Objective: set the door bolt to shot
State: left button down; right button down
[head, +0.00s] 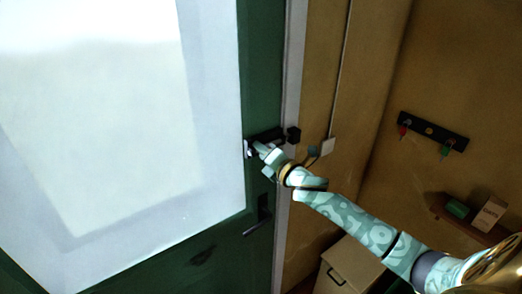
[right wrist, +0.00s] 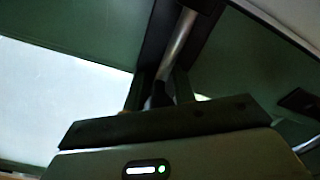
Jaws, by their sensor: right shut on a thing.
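The door bolt (head: 265,137) is a dark fitting on the green door's edge (head: 259,90), with a dark keeper block (head: 293,135) on the frame to its right. In the right wrist view its silver rod (right wrist: 181,35) runs up to a dark block at the top. My right gripper (head: 259,149) is at the bolt. In the right wrist view my right gripper (right wrist: 160,90) is shut on the bolt's dark knob (right wrist: 160,96). I cannot tell how far the rod reaches into the keeper. My left gripper is not in view.
A dark door handle (head: 263,215) sits below the bolt. A pale switch (head: 328,146) is on the wall right of the frame. A key rack (head: 432,131) and a shelf with a carton (head: 489,213) are farther right. A cardboard-coloured box (head: 347,266) stands below my arm.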

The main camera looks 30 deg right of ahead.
jog(key=d, duration=0.3)
jog(key=shift+w+d+r, duration=0.1)
jog(key=shift+w+d, duration=0.05)
jog(key=shift+d, duration=0.15)
jog(key=c, duration=1.2)
grip_release()
jog(key=shift+d, duration=0.1)
jog(key=shift+c, duration=0.2)
jog(key=shift+d, duration=0.1)
jog(key=s+d+b, duration=0.1)
jog(key=s+b, duration=0.1)
jog(key=s, duration=1.4)
jog(key=shift+s, duration=0.15)
